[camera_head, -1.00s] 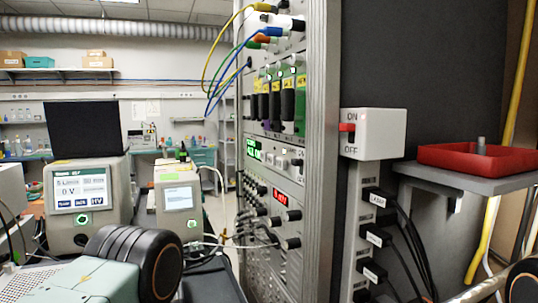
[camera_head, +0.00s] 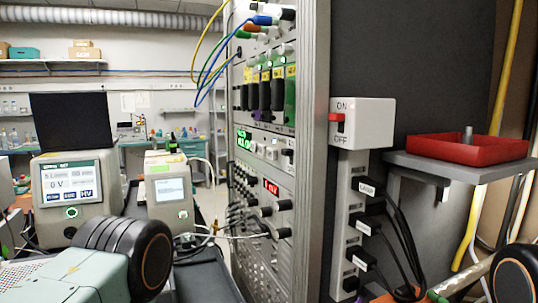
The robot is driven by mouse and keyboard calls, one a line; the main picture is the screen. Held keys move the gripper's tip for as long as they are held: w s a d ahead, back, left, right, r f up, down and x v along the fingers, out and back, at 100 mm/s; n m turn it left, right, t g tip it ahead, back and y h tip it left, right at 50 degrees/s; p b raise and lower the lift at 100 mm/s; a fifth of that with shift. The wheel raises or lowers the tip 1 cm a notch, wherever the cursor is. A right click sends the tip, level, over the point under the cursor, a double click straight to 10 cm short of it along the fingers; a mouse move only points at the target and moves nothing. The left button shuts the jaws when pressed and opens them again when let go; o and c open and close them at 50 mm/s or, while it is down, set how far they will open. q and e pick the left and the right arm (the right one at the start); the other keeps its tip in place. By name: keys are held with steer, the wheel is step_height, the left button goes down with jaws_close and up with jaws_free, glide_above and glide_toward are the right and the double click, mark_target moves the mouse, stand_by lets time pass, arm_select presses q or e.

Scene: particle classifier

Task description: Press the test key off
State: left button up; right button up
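A grey instrument (camera_head: 108,207) stands at the left with a lit screen (camera_head: 71,183), which shows "0 V" and a row of small dark keys along its bottom. The key labels are too small to read surely, so I cannot tell which is the test key. A round button with a green ring (camera_head: 72,212) sits under the screen. A white switch box (camera_head: 374,127) marked ON and OFF, with a red lever (camera_head: 337,122), is mounted right of the rack. Neither of my grippers shows; only parts of my arms appear at the bottom left and bottom right.
A tall rack (camera_head: 317,150) with cables and displays fills the middle. A smaller instrument (camera_head: 169,192) stands left of it. A red tray (camera_head: 438,152) rests on a grey shelf (camera_head: 430,169) at the right. Black plugs and cables (camera_head: 397,230) hang below the switch box.

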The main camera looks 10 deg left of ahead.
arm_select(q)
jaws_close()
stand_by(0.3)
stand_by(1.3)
